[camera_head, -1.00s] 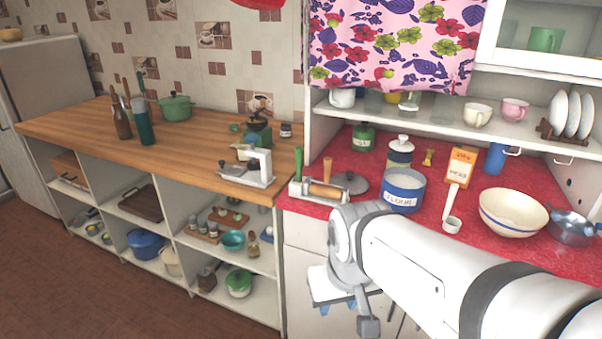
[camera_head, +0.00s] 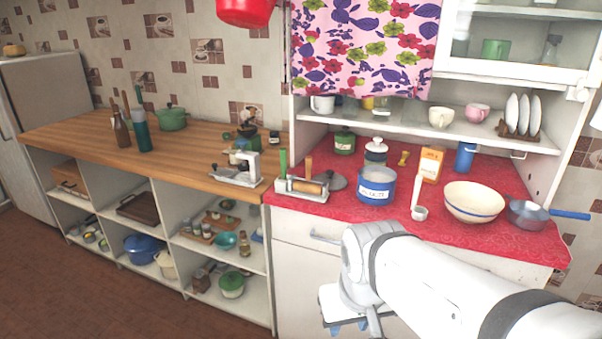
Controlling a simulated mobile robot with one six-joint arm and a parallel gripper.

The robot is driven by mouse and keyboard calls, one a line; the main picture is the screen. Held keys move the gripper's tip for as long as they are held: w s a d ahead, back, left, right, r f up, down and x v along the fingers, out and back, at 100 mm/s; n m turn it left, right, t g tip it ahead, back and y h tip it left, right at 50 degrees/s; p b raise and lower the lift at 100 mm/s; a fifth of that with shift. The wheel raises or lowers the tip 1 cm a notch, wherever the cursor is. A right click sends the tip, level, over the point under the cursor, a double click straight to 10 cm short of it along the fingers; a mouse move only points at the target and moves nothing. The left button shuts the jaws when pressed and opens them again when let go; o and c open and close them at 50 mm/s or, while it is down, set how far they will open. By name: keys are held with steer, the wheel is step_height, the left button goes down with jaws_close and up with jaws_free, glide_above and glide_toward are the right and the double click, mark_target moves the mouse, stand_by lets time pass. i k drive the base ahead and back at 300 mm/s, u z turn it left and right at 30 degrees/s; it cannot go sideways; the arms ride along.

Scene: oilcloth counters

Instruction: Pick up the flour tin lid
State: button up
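The flour tin (camera_head: 376,186) is blue with a white label and stands open-topped on the red counter. A round grey lid (camera_head: 337,181) lies on the counter just left of the tin, partly hidden behind a rolling pin in a holder. I take it to be the flour tin lid. My gripper (camera_head: 348,327) hangs low in front of the white cabinet, below the counter edge and well away from the lid. Its two blue fingertips show apart with nothing seen between them, partly cut off by the bottom of the picture.
A measuring scoop (camera_head: 419,212), a striped bowl (camera_head: 474,202) and a saucepan (camera_head: 528,213) stand right of the tin. A lidded canister (camera_head: 375,155) and an orange box (camera_head: 431,163) stand behind. A shelf overhangs the back.

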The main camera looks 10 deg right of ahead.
mark_target(337, 182)
steer(key=z, duration=0.05)
steer(key=i, duration=1.35)
steer(key=u, duration=0.1)
